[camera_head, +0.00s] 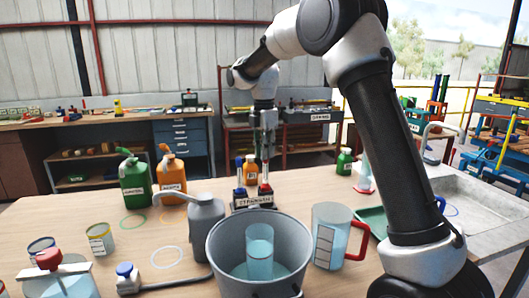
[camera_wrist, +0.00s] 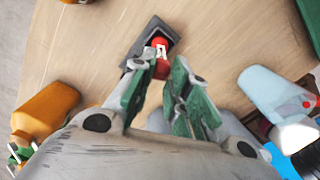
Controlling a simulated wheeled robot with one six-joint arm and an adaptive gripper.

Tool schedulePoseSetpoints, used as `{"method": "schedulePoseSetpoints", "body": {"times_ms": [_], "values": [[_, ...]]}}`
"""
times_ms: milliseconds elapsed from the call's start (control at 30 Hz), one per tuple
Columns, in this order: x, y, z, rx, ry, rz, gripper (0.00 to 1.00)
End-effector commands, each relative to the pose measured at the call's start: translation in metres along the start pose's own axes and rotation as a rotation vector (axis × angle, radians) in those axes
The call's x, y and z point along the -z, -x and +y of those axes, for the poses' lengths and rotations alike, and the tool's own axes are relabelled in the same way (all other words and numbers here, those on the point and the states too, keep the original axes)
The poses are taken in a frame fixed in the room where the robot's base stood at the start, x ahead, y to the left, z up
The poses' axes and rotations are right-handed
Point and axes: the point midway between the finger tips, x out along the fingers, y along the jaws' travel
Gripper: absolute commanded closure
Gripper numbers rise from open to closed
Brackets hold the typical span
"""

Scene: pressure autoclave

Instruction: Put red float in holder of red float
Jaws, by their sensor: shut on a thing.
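The red float (camera_head: 265,189) is just below my gripper (camera_head: 265,174) at the right part of a small dark labelled holder (camera_head: 253,205) on the table. In the wrist view the red float (camera_wrist: 161,68) shows between and just beyond the green-padded fingertips of my gripper (camera_wrist: 160,80). The gripper is shut on it. The dark holder (camera_wrist: 132,62) lies around and behind the float there. I cannot tell whether the float is fully seated or still a little above the holder.
A blue-based piece (camera_head: 240,194) stands at the holder's left. A grey bucket (camera_head: 225,255) with a clear cylinder and a red-handled jug (camera_head: 330,235) stand in front. Green (camera_head: 133,183) and orange (camera_head: 172,178) jugs stand left. A sink (camera_head: 470,190) is at right.

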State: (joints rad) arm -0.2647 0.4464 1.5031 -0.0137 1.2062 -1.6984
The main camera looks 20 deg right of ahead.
Motion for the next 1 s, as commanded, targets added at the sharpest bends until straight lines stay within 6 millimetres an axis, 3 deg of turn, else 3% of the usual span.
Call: {"method": "schedulePoseSetpoints", "body": {"times_ms": [367,400,500,833,1000], "values": [[0.000,-0.005,0.001,-0.002,0.000,0.000,1.00],[0.000,-0.004,0.001,-0.003,0.000,-0.001,0.76],[0.000,-0.004,0.001,-0.003,0.000,0.000,0.61],[0.000,-0.002,0.001,-0.003,0.000,-0.001,0.61],[0.000,0.022,0.001,-0.006,0.000,-0.001,0.61]]}}
